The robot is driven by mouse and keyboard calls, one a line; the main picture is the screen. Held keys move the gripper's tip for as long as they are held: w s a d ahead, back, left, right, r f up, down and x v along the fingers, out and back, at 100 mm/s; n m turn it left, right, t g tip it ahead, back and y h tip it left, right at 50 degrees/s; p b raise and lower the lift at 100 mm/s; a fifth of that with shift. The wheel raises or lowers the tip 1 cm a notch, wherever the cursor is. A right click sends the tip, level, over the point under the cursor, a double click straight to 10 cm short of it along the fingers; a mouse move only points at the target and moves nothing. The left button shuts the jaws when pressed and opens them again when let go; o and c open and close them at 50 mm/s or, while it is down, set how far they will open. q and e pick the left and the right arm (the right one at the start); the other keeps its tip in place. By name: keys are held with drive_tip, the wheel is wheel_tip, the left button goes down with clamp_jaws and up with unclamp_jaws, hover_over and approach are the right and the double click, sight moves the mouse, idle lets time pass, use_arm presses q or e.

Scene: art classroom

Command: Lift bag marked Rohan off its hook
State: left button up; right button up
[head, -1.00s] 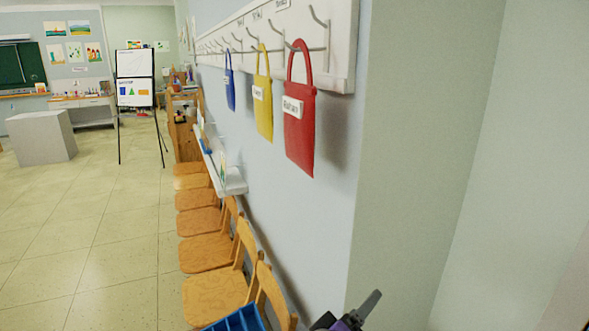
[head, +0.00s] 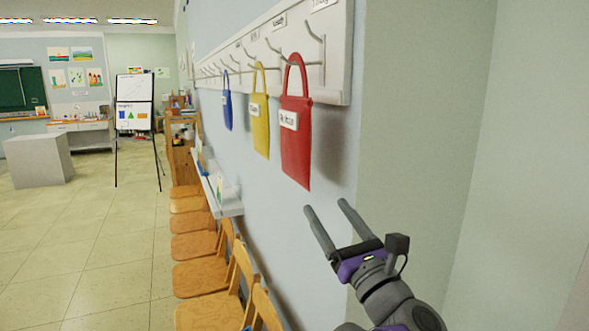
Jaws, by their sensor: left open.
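The red bag (head: 296,150) hangs by its looped handle from a hook on the white wall rail. Its white name label (head: 289,120) is blurred now; in the earlier frame it reads Rohan. My left gripper (head: 325,205) is open and empty, its two fingers pointing up toward the bag from just below and right of it. A gap shows between the fingertips and the bag's bottom edge. My right gripper is not in view.
A yellow bag (head: 260,125) and a blue bag (head: 227,105) hang farther along the hook rail (head: 338,75). Below are a white wall shelf (head: 228,208) and a row of wooden chairs (head: 202,280). A wall corner is close on the right. Open floor lies left.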

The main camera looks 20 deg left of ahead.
sight(311, 169)
use_arm(q)
drive_tip(key=x, duration=0.4)
drive_tip(key=shift+w+a+r, duration=0.15)
drive_tip(key=shift+a, duration=0.1)
drive_tip(key=p+x, duration=0.4)
drive_tip(key=x, duration=0.3)
drive_tip(key=shift+w+r, duration=0.1)
clamp_jaws()
drive_tip(key=shift+r+p, duration=1.1)
drive_tip(key=shift+r, duration=0.35)
